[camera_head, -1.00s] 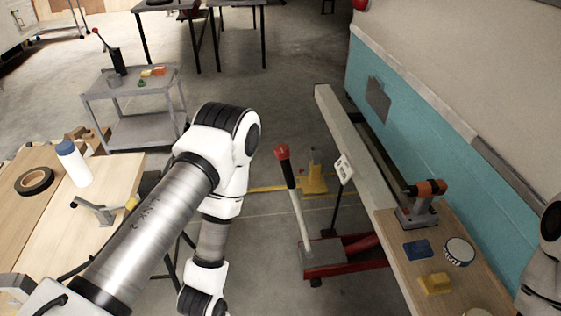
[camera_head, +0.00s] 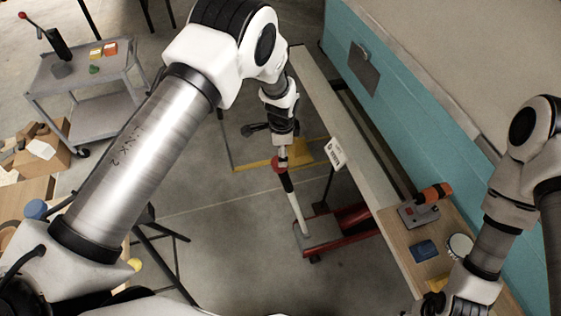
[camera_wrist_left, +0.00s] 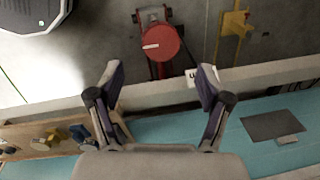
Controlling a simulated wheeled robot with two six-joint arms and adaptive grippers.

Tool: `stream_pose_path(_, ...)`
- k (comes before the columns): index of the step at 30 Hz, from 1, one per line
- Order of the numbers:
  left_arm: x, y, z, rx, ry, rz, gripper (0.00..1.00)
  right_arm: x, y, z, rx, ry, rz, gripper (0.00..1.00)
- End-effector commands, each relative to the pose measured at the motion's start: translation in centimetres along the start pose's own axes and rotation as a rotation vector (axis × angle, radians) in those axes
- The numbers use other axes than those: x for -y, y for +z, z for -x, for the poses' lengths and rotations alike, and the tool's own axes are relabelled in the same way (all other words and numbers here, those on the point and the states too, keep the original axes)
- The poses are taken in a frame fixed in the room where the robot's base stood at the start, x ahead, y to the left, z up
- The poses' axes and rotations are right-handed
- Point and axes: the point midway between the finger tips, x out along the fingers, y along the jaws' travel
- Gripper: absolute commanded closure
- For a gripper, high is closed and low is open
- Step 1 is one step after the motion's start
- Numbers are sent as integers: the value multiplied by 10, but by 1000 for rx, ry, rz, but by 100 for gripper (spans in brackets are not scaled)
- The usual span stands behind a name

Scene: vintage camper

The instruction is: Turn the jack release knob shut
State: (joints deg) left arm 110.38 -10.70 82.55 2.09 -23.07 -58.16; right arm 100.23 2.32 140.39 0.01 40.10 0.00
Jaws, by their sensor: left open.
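The red knob (camera_head: 279,164) tops the slanted white-and-black handle (camera_head: 294,205) of the red floor jack (camera_head: 335,228). In the left wrist view the knob (camera_wrist_left: 160,42) is a round red disc with a white line across its left part. My left gripper (camera_head: 276,143) is just behind the knob in the head view, overlapping it in the picture. In the left wrist view its open fingers (camera_wrist_left: 160,76) are empty, and the knob shows beyond the fingertips, between their lines. My right gripper (camera_head: 442,303) is partly cut off at the bottom edge; its fingers are unclear.
A wooden bench (camera_head: 400,236) at right holds an orange-handled tool (camera_head: 430,197), a blue pad (camera_head: 423,250) and a tape roll (camera_head: 459,246). A grey cart (camera_head: 85,80) stands at upper left. The teal camper wall (camera_head: 400,130) runs along the right.

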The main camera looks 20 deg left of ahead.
Motion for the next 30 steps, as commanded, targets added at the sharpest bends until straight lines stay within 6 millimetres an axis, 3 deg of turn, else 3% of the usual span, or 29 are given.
stream_pose_path(12,-1,1,-68,1,4,1,22,0,0,19,-1,0,1,60)
stream_pose_path(21,-1,1,-75,1,2,1,22,0,0,18,-1,0,1,60)
stream_pose_path(26,-1,1,-75,1,2,1,79,0,0,18,-1,0,1,60)
stream_pose_path(30,-1,1,-75,1,2,1,82,0,0,18,-1,0,1,60)
